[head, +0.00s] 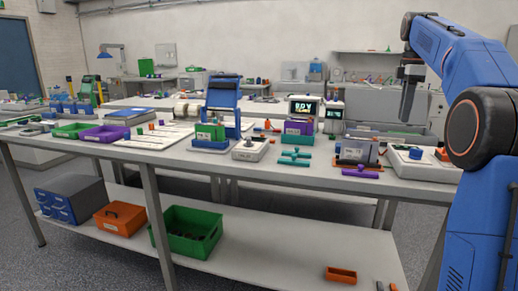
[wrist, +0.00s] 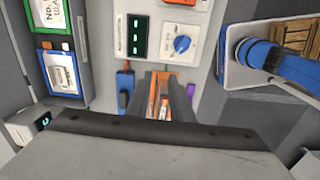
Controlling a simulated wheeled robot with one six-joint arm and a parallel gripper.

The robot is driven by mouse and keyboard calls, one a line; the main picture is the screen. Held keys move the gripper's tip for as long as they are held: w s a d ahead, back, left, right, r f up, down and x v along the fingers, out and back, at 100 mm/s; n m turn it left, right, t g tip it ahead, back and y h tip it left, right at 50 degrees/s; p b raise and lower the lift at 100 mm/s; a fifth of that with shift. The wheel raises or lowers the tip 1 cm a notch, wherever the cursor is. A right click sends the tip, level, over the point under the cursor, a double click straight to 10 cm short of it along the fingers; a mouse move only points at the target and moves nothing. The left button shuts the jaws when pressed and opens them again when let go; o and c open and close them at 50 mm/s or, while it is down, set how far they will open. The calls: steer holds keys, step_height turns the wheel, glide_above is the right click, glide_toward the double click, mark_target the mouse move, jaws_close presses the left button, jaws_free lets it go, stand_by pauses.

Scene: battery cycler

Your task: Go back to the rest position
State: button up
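My gripper (head: 407,112) hangs pointing down from my blue arm at the upper right of the head view, above the right part of the workbench (head: 335,178). In the wrist view my gripper (wrist: 162,80) shows two dark fingers with a gap between them. Orange and pale surfaces show through the gap, well below the fingers. I see nothing held. A white device with a dark display and a blue knob (wrist: 182,44) lies ahead of the fingers in the wrist view.
A grey cylinder device (head: 356,150), a white unit with a blue knob (head: 416,154) and teal valve-like pieces (head: 294,154) stand on the bench's right half. A blue stand (head: 222,95) rises mid-bench. Green (head: 70,130) and purple (head: 103,134) trays lie left. Air around my gripper looks clear.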

steer(key=s+a+f+m+t, duration=0.1)
steer(key=s+a+f+m, duration=0.25)
steer(key=s+a, duration=0.6)
steer(key=s+a+f+m+t, duration=0.1)
steer(key=s+a+f+m, duration=0.1)
steer(key=s+f, duration=0.7)
steer(key=s+a+f+m+t, duration=0.1)
steer(key=s+a+f+m, duration=0.2)
steer(key=s+f, duration=0.6)
steer(key=s+a+f+m+t, duration=0.1)
steer(key=s+a+f+m, duration=0.2)
steer(key=s+f+m, duration=0.3)
steer(key=s+f, duration=0.4)
steer(key=s, duration=0.3)
steer(key=shift+s+a+t, duration=0.15)
steer(key=shift+t, duration=0.15)
